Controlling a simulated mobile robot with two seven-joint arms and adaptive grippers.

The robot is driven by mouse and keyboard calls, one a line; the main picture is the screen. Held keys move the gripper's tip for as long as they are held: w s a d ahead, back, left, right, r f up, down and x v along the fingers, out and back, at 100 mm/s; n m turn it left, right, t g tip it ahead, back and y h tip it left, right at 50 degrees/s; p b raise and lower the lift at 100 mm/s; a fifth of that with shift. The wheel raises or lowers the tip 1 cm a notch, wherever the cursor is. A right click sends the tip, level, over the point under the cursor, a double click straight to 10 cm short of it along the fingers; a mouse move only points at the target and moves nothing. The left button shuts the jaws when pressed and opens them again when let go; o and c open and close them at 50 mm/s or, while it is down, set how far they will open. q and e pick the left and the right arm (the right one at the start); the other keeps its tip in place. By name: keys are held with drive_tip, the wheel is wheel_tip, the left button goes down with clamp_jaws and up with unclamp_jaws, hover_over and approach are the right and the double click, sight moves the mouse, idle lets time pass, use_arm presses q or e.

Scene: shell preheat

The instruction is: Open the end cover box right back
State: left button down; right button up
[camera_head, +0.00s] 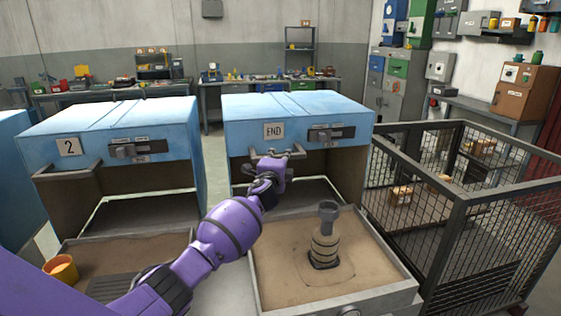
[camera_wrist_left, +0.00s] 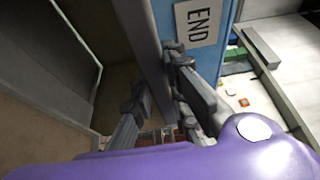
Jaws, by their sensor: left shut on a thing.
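The END cover box (camera_head: 298,108) has a blue cover with an END plate (camera_head: 274,131), which also shows in the wrist view (camera_wrist_left: 199,22). Its front is open under the cover's lower edge. A grey bar handle (camera_head: 297,153) runs along that edge. My left gripper (camera_head: 270,160) is at the handle, just below the plate, and is shut on it. Its fingers also show in the wrist view (camera_wrist_left: 162,95) beside the cover's edge. The gripper hides part of the handle. My right gripper is not in view.
A sand tray (camera_head: 375,262) with a dark-necked, banded object (camera_head: 326,243) stands in front of the box. A wire mesh cart (camera_head: 470,245) is close on the right. Box 2 (camera_head: 110,125) stands left, with another sand tray and an orange cup (camera_head: 61,269) before it.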

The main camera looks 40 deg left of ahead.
use_arm(q)
drive_tip(key=shift+w+a, duration=0.1)
drive_tip(key=shift+a, duration=0.15)
drive_tip(key=c, duration=1.7)
unclamp_jaws()
drive_tip(key=shift+d, duration=0.1)
drive_tip(key=v, duration=1.2)
